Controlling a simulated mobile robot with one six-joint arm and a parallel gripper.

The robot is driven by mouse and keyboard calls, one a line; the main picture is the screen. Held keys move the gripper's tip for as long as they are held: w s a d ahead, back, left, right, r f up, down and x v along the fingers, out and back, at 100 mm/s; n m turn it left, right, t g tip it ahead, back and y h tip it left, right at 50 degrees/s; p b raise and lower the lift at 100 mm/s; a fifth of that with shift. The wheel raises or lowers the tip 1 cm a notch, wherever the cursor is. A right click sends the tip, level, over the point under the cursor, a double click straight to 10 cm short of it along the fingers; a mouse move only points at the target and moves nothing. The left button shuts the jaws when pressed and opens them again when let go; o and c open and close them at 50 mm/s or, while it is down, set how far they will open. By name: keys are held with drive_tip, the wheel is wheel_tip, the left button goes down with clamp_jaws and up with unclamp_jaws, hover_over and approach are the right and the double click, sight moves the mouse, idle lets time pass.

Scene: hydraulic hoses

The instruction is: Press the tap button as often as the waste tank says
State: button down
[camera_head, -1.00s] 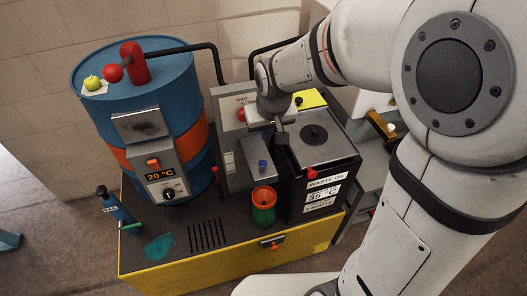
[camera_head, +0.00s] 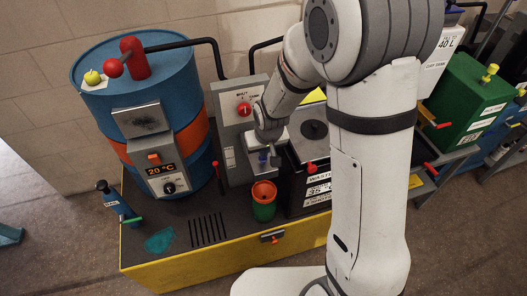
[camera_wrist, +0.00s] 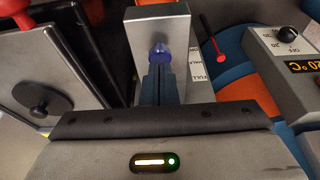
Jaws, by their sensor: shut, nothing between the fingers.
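The blue tap button (camera_wrist: 160,54) sits on a grey box (camera_wrist: 175,28), just beyond my fingertips in the wrist view. My gripper (camera_wrist: 158,70) is shut and empty, its fingers pointing at the button and overlapping its lower edge; I cannot tell whether they touch. In the head view my gripper (camera_head: 275,160) is beside the button (camera_head: 263,156). The black waste oil tank (camera_head: 292,192) stands to the right. Its white label (camera_head: 317,188) is partly hidden by my arm, so its full text cannot be read.
An orange and green cup (camera_head: 264,199) stands below the tap box. A blue drum (camera_head: 165,85) with a 20 °C display stands left, and a panel with a red knob (camera_head: 244,109) behind. A green tank (camera_head: 470,100) is far right.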

drive_tip(key=shift+f, duration=0.5)
drive_tip(key=shift+f+b, duration=0.95)
drive_tip(key=shift+b, duration=0.2)
drive_tip(key=shift+s, duration=0.1)
wheel_tip(320, 180, up, 5)
drive_tip(key=p, duration=0.3)
drive_tip(key=shift+r, duration=0.1)
drive_tip(key=v, duration=0.9)
drive_tip(key=shift+s+b, duration=0.2)
drive_tip(key=shift+b, duration=0.1)
drive_tip(key=shift+d, duration=0.1)
